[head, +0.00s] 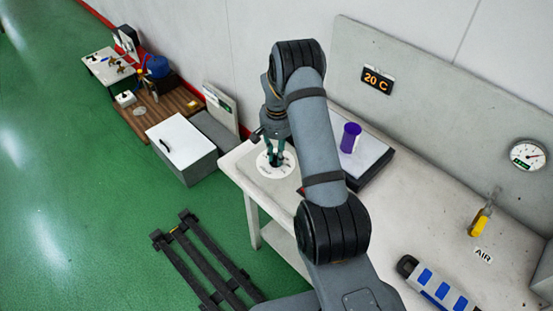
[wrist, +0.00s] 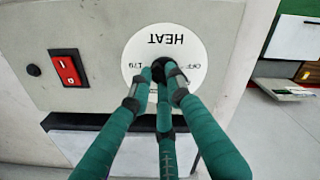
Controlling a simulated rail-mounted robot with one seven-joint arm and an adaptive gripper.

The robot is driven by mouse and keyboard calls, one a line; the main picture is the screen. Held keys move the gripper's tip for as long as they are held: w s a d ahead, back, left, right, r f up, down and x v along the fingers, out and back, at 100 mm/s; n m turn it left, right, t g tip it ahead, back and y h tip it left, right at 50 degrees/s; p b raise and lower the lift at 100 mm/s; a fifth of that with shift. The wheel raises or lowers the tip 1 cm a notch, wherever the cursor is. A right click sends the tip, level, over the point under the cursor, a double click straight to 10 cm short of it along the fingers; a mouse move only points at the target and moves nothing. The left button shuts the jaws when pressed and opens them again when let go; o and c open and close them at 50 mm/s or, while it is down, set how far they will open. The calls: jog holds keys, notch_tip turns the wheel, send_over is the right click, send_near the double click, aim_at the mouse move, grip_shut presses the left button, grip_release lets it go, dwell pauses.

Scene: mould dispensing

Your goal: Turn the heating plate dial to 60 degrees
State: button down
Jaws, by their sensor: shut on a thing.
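The heating plate dial is a white disc marked HEAT (wrist: 168,38), upside down in the wrist view, with OFF and a number like 170 partly visible. Its dark knob (wrist: 161,72) is at the disc's middle. My gripper (wrist: 163,76) has its green fingers closed around the knob, which they partly hide along with the lower scale. In the head view my gripper (head: 277,158) points down at the white dial disc (head: 266,171) on the table's left end. The display (head: 377,80) on the back panel reads 20 C. I cannot read the dial setting.
The heating plate (head: 371,169) lies right of the dial with a purple container (head: 350,138) on it. A red switch (wrist: 68,70) sits beside the dial. A blue-and-grey device (head: 437,287), a yellow-handled valve (head: 482,218) and a gauge (head: 527,155) are farther right.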

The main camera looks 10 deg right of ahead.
jog(key=shift+w+d+n+b, duration=0.1)
jog(key=shift+n+b, duration=0.45)
jog(key=shift+n, duration=1.05)
jog(key=c, duration=1.6)
grip_release()
jog(key=shift+c, duration=0.2)
notch_tip(320, 180, up, 12)
